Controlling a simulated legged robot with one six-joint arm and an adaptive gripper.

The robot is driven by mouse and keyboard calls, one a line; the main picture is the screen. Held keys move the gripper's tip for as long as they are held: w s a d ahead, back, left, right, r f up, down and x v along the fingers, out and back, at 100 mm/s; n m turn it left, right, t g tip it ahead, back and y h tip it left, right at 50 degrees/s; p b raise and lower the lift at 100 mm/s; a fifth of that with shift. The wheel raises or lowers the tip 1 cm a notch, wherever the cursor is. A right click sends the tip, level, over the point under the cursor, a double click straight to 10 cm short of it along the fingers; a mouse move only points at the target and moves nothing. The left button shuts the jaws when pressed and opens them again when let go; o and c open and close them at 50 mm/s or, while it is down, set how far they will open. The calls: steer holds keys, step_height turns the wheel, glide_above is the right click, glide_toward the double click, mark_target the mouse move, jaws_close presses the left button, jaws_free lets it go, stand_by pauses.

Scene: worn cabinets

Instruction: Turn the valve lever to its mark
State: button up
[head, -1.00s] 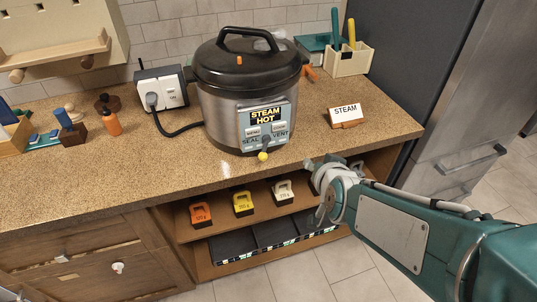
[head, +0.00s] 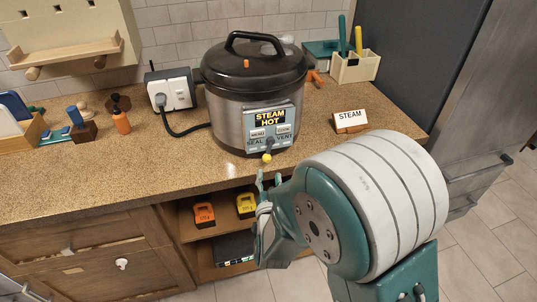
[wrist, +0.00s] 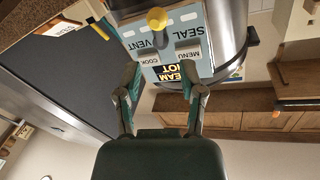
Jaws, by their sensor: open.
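The pressure cooker (head: 250,85) stands on the counter, its front panel (head: 270,128) reading STEAM HOT, with SEAL at left and VENT at right below. The valve lever is a short dark stem with a yellow ball end (head: 267,157), sticking out low on the panel between the two words. In the wrist view the panel (wrist: 167,60) appears upside down, with the yellow ball (wrist: 157,19) near the top edge. My gripper (head: 268,178) is just below and in front of the lever in the head view. Its fingers (wrist: 163,82) are open, apart from the lever, with nothing between them.
A socket box (head: 172,90) with a cord is at left. Orange (head: 204,215) and yellow (head: 245,205) blocks sit on the shelf below.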

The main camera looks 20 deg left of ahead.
mark_target(268, 153)
steer(key=x, duration=0.8)
steer(key=shift+w, duration=0.4)
jaws_close()
